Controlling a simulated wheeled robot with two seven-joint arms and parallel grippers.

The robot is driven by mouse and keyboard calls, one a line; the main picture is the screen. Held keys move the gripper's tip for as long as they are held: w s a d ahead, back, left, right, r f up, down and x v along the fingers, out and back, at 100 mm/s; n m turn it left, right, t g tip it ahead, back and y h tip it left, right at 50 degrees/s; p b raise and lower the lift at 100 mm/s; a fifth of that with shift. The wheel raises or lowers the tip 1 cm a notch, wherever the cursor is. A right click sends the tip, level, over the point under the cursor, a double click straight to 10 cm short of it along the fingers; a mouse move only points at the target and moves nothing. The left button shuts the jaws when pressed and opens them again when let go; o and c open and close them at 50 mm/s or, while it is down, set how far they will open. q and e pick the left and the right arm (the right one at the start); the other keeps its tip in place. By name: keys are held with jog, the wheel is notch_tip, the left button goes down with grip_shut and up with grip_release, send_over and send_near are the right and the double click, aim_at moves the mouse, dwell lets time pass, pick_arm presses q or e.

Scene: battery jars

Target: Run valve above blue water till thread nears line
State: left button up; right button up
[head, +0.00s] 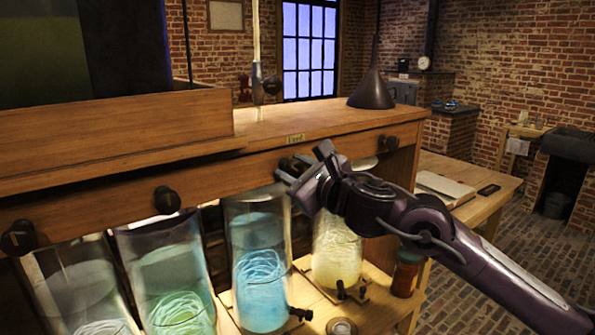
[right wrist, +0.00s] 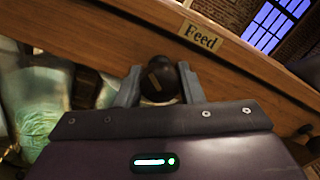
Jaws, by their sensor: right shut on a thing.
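My right gripper (head: 290,172) is at the wooden beam's front, below the "Feed" label (head: 296,139). In the head view the gripper hides most of this knob. The jar of blue water (head: 262,285) stands below and slightly left of the gripper, with pale swirling strands inside. I cannot make out a marked line. My left gripper is not in view.
Other black knobs (head: 167,200) sit along the beam. A green jar (head: 170,275), a greyish jar (head: 85,285) and a pale yellow jar (head: 337,250) flank the blue one. A dark funnel (head: 372,91) stands on top. A reddish-brown small jar (head: 405,274) is below my right arm.

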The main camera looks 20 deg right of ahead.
dwell(0.3)
jog(key=m, duration=0.3)
jog(key=m+p, duration=0.1)
jog(key=m, duration=0.3)
jog(key=m+p, duration=0.1)
jog(key=m, duration=0.2)
jog(key=shift+m, duration=0.3)
jog(key=o, duration=1.1)
jog(key=shift+o, duration=0.2)
